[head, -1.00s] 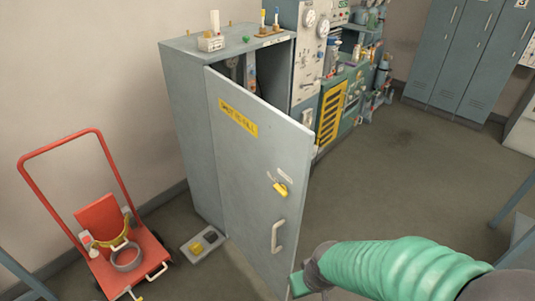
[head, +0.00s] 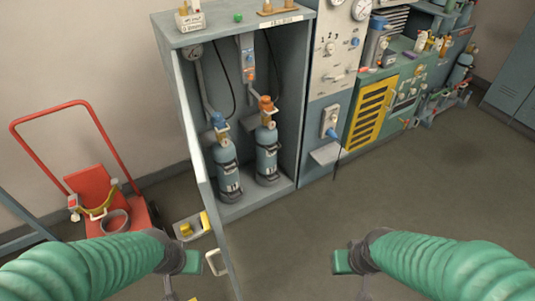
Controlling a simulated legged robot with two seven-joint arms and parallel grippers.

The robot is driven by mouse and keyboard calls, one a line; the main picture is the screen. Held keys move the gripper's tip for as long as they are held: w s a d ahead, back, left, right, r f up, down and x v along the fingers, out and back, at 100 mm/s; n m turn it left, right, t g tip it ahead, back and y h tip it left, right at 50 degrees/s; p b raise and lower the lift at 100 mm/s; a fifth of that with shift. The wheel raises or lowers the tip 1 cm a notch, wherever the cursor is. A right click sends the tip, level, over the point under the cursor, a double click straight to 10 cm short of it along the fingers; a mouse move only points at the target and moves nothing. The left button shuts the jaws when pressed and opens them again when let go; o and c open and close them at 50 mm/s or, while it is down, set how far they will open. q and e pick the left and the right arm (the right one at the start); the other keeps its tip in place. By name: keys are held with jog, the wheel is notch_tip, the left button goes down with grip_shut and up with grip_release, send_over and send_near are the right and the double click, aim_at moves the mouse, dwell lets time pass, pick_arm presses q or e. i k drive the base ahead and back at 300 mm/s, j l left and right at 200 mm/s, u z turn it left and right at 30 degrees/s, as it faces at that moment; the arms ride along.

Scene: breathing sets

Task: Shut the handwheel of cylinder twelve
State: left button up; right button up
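Two grey-blue cylinders stand upright inside the open grey cabinet (head: 190,120). The left cylinder (head: 227,170) has a blue handwheel (head: 218,120) on top. The right cylinder (head: 266,158) has an orange handwheel (head: 266,103). Their markings are too small to read, so I cannot tell which is twelve. The cabinet door (head: 203,180) stands swung open, seen nearly edge-on. My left gripper (head: 188,263) is left of the door, close to its handle (head: 216,262). My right gripper (head: 345,263) is over the floor, right of the door, away from the cylinders. Neither gripper's opening shows clearly.
A red hand cart (head: 95,185) stands left of the cabinet. A small grey box with yellow parts (head: 190,226) sits on the floor by the door. A gauge panel (head: 335,55) and a green unit with a yellow grille (head: 372,112) stand right. Floor in front is clear.

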aim_at(271, 125)
jog(key=i+l+u, duration=0.15)
jog(key=l, duration=0.8)
jog(key=i+l+u, duration=0.1)
jog(key=i, duration=0.25)
jog(key=i+l+u, duration=0.15)
jog(key=i, duration=0.25)
jog(key=l, duration=0.1)
